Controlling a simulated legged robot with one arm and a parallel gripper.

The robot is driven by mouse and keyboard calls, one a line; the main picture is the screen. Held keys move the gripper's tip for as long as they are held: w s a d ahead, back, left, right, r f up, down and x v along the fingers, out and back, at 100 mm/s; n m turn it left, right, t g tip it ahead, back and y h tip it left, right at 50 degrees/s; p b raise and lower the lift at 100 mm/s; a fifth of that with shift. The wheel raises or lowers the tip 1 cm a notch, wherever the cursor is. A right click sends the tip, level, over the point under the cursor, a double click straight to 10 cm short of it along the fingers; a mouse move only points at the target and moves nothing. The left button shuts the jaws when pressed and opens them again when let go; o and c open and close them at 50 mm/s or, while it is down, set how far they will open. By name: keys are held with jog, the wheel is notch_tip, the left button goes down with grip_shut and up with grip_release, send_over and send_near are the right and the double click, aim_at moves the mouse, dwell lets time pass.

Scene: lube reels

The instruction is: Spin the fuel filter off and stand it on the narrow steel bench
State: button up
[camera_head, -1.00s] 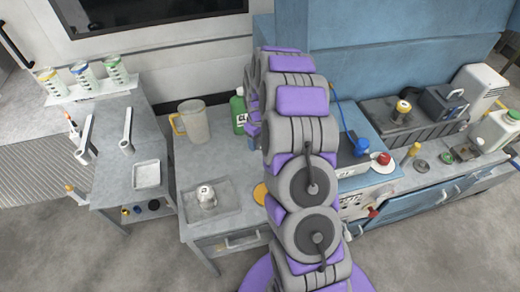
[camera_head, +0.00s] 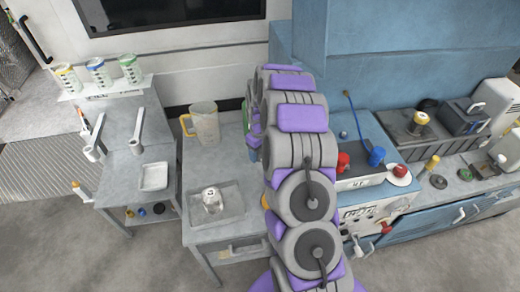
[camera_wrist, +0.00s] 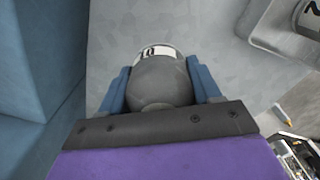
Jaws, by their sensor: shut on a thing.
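My gripper (camera_wrist: 160,90) has its blue fingers around a dark grey rounded canister (camera_wrist: 158,80) with a pale, partly marked band at its far end; it looks like the fuel filter. In the wrist view it is over a grey surface beside a blue wall; contact with that surface cannot be told. In the head view my arm hides the gripper's jaws and the canister. A grey steel bench (camera_head: 228,169) stands left of my arm.
At right a blue counter bears a red knob (camera_head: 343,161), a blue knob (camera_head: 377,157) and a black tray (camera_head: 408,139).

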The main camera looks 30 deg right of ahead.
aim_at(260, 169)
jog(key=shift+f, duration=3)
jog(key=shift+f, duration=0.55)
jog(key=o, duration=1.2)
jog(key=shift+o, duration=0.2)
